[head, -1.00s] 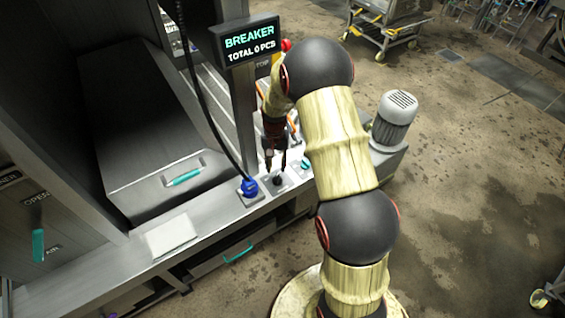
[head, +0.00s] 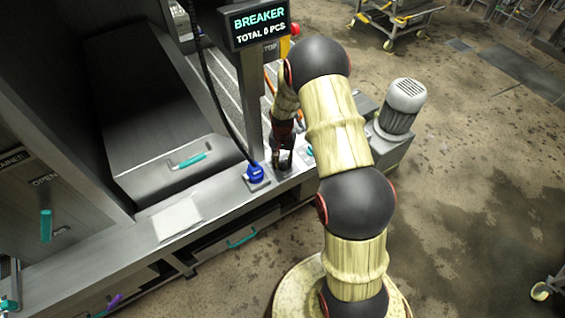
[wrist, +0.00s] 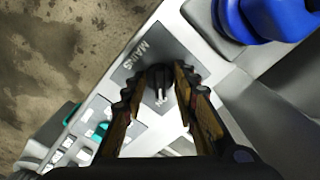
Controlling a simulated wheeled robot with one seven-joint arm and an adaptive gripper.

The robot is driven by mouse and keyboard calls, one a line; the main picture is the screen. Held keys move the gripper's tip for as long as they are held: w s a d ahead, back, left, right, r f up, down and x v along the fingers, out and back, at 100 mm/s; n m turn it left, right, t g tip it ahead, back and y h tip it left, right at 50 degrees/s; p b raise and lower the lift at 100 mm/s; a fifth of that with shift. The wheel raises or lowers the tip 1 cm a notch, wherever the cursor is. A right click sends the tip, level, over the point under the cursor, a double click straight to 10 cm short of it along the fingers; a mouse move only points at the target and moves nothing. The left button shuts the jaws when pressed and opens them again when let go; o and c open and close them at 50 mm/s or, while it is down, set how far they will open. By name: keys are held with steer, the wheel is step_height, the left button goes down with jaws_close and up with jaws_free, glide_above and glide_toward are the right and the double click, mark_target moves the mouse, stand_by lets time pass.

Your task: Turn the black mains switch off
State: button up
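The black mains switch (wrist: 158,82) is a round knob with a white pointer mark, on a grey plate lettered MAINS (wrist: 133,60) in the wrist view. The white mark lies toward the bottom of that picture. My gripper (wrist: 160,84) has one finger on each side of the knob, and both fingertips appear to press against it. In the head view my gripper (head: 283,163) points down onto the bench edge at the switch, and the fingers hide most of the knob.
A post carries the BREAKER display (head: 257,24). A grey motor (head: 401,103) stands to the right. Open floor lies beyond.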

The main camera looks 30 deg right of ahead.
steer(key=shift+c, duration=0.6)
jaws_close()
steer(key=shift+n, duration=0.3)
steer(key=n, duration=0.3)
steer(key=shift+s+d, duration=0.1)
steer(key=n, duration=0.4)
steer(key=shift+d+b, duration=0.1)
steer(key=shift+b, duration=0.2)
steer(key=n, duration=0.5)
steer(key=shift+d, duration=0.15)
steer(key=n, duration=0.5)
steer(key=shift+d, duration=0.1)
steer(key=shift+n, duration=0.3)
